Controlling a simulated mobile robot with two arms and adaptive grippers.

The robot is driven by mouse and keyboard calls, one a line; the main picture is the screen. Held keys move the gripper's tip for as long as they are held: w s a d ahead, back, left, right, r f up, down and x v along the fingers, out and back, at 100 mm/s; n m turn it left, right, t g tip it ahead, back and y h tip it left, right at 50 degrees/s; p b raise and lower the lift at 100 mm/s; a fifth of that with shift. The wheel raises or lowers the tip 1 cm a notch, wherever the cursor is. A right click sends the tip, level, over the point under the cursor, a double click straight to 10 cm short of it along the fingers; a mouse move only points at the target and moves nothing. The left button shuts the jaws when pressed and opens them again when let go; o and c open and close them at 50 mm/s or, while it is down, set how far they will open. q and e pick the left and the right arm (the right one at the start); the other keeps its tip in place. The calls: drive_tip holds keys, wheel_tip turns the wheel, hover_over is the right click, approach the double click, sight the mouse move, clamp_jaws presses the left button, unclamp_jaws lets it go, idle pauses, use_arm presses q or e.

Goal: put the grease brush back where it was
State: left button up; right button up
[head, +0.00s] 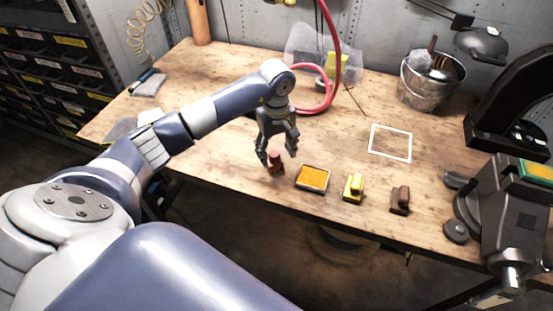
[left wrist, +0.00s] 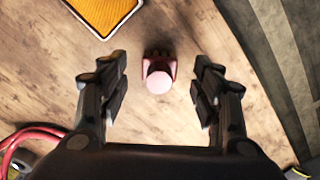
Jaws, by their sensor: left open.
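A small red block with a round upright knob (head: 276,161) stands near the table's front edge. In the left wrist view its pale pink knob (left wrist: 158,80) shows between and beyond the fingertips. My left gripper (head: 277,152) is open above it, its fingers apart from it on both sides. A yellow block with a raised grip (head: 353,188) and a brown block with a raised grip (head: 400,200) stand to the right. I cannot tell which of these, if any, is the grease brush. A white square outline (head: 390,143) on the tabletop is empty.
A tray with an orange pad (head: 313,178) lies right of the red block. A metal bucket (head: 431,82) holding tools stands at the back right. A vise (head: 515,215) is at the right edge. A red hose (head: 330,85) curls behind my gripper.

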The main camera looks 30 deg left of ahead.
sight(276, 157)
use_arm(q)
wheel_tip(276, 157, up, 9)
drive_tip(key=b, duration=0.2)
drive_tip(key=shift+f, duration=0.2)
idle(0.4)
